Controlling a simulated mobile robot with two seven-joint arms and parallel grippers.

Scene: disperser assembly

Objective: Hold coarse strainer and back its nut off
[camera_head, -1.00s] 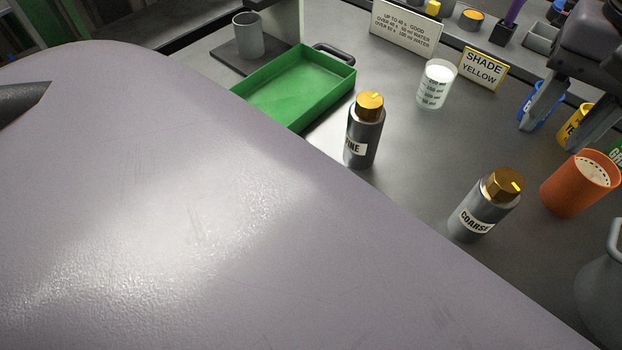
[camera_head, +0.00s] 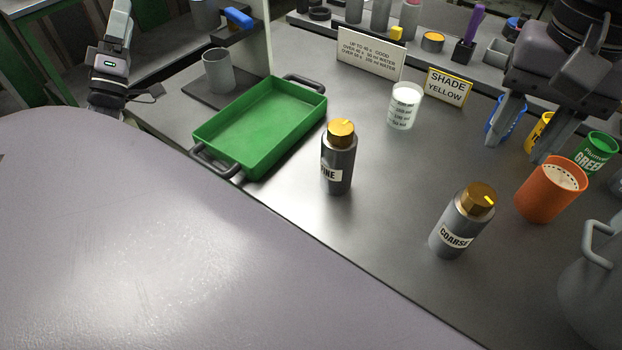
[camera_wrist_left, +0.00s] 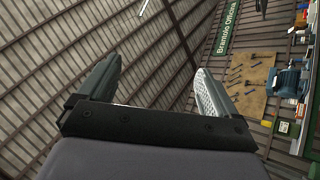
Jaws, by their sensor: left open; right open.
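The coarse strainer (camera_head: 449,236) is a dark grey cylinder labelled COARSE, upright on the bench at the lower right of the head view. Its gold hex nut (camera_head: 475,197) sits on top. The similar fine strainer (camera_head: 338,170) with a gold nut (camera_head: 341,132) stands to its left and farther back. My right gripper (camera_head: 517,150) is open and empty, fingers pointing down, behind and to the right of the coarse strainer. My left gripper (camera_wrist_left: 160,88) shows in the left wrist view, open and empty, facing a wall, well away from the strainers.
An orange cup (camera_head: 543,203) stands right of the coarse strainer. A grey handled vessel (camera_head: 597,280) is at the right edge. A beaker (camera_head: 404,108), sign cards (camera_head: 447,87) and a green tray (camera_head: 259,137) lie behind. My pale body covers the lower left.

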